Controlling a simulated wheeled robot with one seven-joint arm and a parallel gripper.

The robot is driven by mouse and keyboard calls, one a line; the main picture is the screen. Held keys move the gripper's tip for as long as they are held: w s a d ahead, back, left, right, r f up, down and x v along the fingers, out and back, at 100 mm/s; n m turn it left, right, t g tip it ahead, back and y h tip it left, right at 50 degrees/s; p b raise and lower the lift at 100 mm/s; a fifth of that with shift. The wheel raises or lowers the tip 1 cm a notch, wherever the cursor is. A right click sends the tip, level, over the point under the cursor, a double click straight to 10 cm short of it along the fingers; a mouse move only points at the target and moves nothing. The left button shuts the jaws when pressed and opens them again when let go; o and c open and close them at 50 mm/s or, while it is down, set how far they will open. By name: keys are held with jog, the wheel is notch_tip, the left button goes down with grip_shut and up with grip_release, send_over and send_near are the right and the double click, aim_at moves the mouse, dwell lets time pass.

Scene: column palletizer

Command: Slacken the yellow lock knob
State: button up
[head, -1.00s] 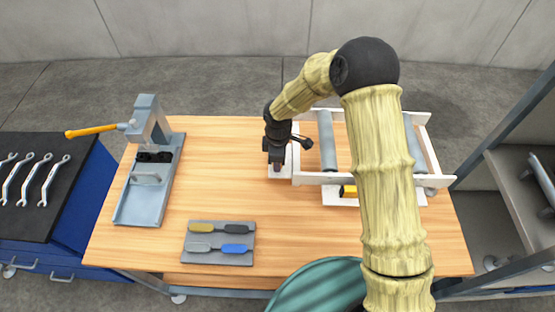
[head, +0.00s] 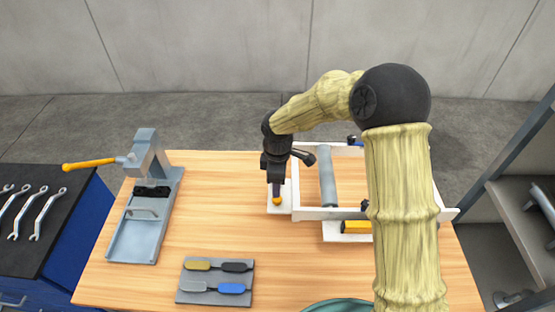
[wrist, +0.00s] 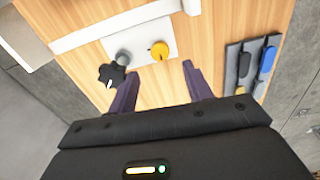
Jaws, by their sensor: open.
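The yellow lock knob (head: 277,201) sits on a small white plate (head: 270,210) at the left end of the white roller frame. The wrist view shows it as a round yellow knob (wrist: 160,51) with a small dark mark on top. My gripper (head: 275,190) points down just over the knob in the head view. In the wrist view my gripper (wrist: 162,76) is open, its two purple fingers apart and empty. The knob appears beyond the fingertips, between their lines; the exact height gap cannot be told.
A black star-shaped knob (wrist: 110,75) and a grey post (wrist: 123,57) stand close left of the yellow knob in the wrist view. The roller frame (head: 310,214) lies right. A grey tool mat (head: 203,298) and a lever press (head: 142,225) are left, with bare wood between.

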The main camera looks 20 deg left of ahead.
notch_tip(320, 180, up, 10)
jog(key=b, duration=0.1)
dwell(0.5)
jog(key=s+d+m+t, duration=0.1)
jog(key=s+d+m, duration=0.3)
jog(key=d, duration=0.5)
jog(key=s+d+f+m, duration=0.1)
jog(key=s+d+m, duration=0.3)
jog(key=d+m, duration=0.5)
jog(key=s+d+f+m+t, duration=0.1)
jog(key=s+d+m, duration=0.3)
jog(key=d+m, duration=0.3)
jog(key=d, duration=0.4)
jog(key=shift+s+d+f+t, duration=0.2)
jog(key=shift+s+f+t, duration=0.05)
jog(key=shift+s+t, duration=0.1)
